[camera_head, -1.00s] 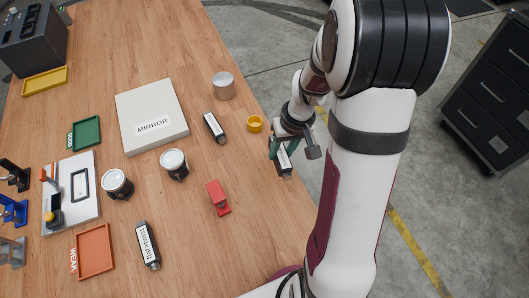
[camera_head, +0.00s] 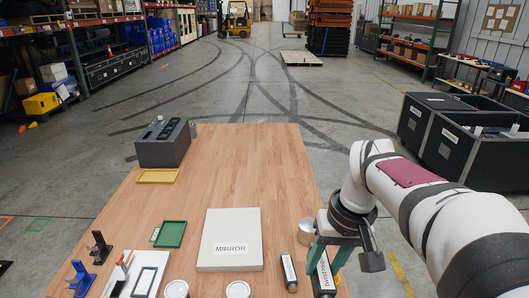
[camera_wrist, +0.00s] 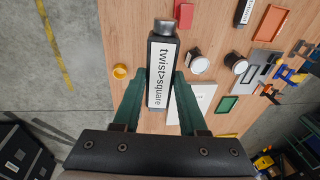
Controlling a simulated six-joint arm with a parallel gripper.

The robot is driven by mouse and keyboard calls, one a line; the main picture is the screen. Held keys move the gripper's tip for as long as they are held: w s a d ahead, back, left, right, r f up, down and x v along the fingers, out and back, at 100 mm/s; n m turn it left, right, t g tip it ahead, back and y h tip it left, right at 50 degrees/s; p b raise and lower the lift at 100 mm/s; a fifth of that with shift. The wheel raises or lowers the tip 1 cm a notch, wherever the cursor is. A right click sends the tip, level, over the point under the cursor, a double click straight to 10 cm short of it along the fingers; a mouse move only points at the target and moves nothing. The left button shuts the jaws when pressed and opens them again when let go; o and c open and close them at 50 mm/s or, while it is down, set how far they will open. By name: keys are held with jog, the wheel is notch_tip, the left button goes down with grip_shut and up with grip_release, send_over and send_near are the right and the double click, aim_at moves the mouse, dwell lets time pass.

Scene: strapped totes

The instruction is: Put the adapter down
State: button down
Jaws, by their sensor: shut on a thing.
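My gripper (camera_head: 333,252) is at the right edge of the wooden table in the head view, its green fingers pointing down. It is shut on a dark adapter (camera_head: 322,279) with a white label. In the wrist view the adapter (camera_wrist: 163,38) lies between the two green fingers (camera_wrist: 159,82). Its label reads "twist>square" and its grey round end points away from my wrist. I cannot tell whether it touches the table (camera_head: 268,170) or hangs just above it.
A second labelled adapter (camera_head: 289,270), a silver cylinder (camera_head: 306,231) and the white MIRROR box (camera_head: 230,238) stand left of my gripper. The far middle of the table is clear.

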jog(key=shift+w+a+r+n, duration=0.1)
jog(key=shift+a+n, duration=0.2)
jog(key=shift+a, duration=0.3)
jog(key=shift+w+a+r+n, duration=0.1)
jog(key=shift+a+n, duration=0.2)
jog(key=shift+a, duration=0.25)
jog(key=a+f+n, duration=0.5)
jog(key=a+f, duration=0.2)
jog(key=a, duration=0.1)
jog(key=a+f+n, duration=0.6)
jog(key=a+f, duration=0.1)
jog(key=a, duration=0.2)
jog(key=a+f+n+g, duration=0.1)
jog(key=a+f+n, duration=0.4)
jog(key=a+f, duration=0.3)
jog(key=shift+a+n, duration=0.3)
jog(key=shift+n, duration=0.1)
notch_tip(320, 180, down, 4)
jog(key=shift+a+f, duration=0.1)
jog(key=shift+f, duration=0.15)
jog(key=c, duration=0.8)
grip_release()
jog(key=shift+o, duration=0.3)
